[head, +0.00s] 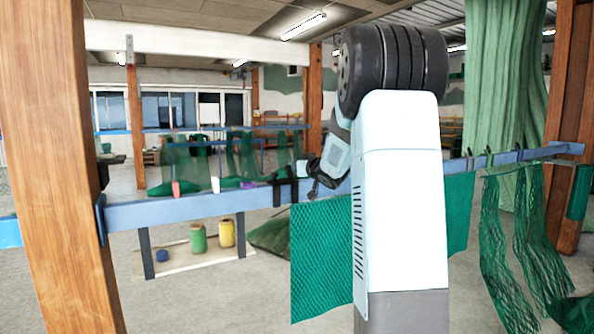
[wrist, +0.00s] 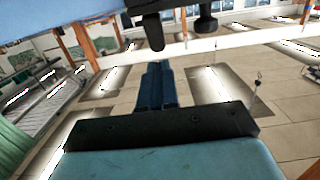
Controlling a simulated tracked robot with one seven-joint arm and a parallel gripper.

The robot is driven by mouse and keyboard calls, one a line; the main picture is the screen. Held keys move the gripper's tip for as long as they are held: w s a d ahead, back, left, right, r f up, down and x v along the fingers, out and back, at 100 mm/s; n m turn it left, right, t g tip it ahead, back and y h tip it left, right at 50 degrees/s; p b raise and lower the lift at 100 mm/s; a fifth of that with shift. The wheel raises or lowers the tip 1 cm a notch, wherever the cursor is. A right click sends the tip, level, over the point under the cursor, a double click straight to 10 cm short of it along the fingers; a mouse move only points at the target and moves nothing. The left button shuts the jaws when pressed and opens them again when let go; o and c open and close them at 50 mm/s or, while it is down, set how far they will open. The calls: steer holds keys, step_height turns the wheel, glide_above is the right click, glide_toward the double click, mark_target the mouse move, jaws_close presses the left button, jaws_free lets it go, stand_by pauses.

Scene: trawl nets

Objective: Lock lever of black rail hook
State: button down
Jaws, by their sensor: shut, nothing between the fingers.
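A black rail hook (head: 285,191) is clamped on the blue rail (head: 200,209), just left of my gripper (head: 313,184) in the head view. In the wrist view, dark hook parts (wrist: 146,10) hang at the top edge under the blue rail (wrist: 50,18), with a black peg-like piece (wrist: 155,36) that may be the lever. My gripper (wrist: 155,75) is shut and empty, its fingers just short of that piece in the picture. I cannot tell whether they touch. My arm hides part of the rail in the head view.
A green net panel (head: 322,255) hangs from the rail below my gripper. A wooden post (head: 50,160) stands at the left. Small pink (head: 176,189) and white (head: 215,185) items sit on the rail. Spools (head: 198,238) stand on a low shelf behind. More green netting (head: 505,240) hangs right.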

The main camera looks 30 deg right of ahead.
steer(key=s+r, duration=0.5)
steer(key=s, duration=0.5)
steer(key=shift+d+r, duration=0.15)
steer(key=shift+d, duration=0.05)
steer(key=s+a+f+g, duration=0.3)
steer(key=s+a, duration=0.4)
steer(key=s, duration=0.5)
steer(key=s+a+f+g, duration=0.4)
steer(key=s+a+f, duration=0.2)
steer(key=s, duration=0.6)
steer(key=s+a+f+g, duration=0.4)
steer(key=s+a, duration=0.4)
steer(key=s, duration=0.4)
steer(key=shift+s+a+f+m+h, duration=0.15)
steer(key=shift+f+m+h, duration=0.15)
steer(key=shift+h, duration=0.1)
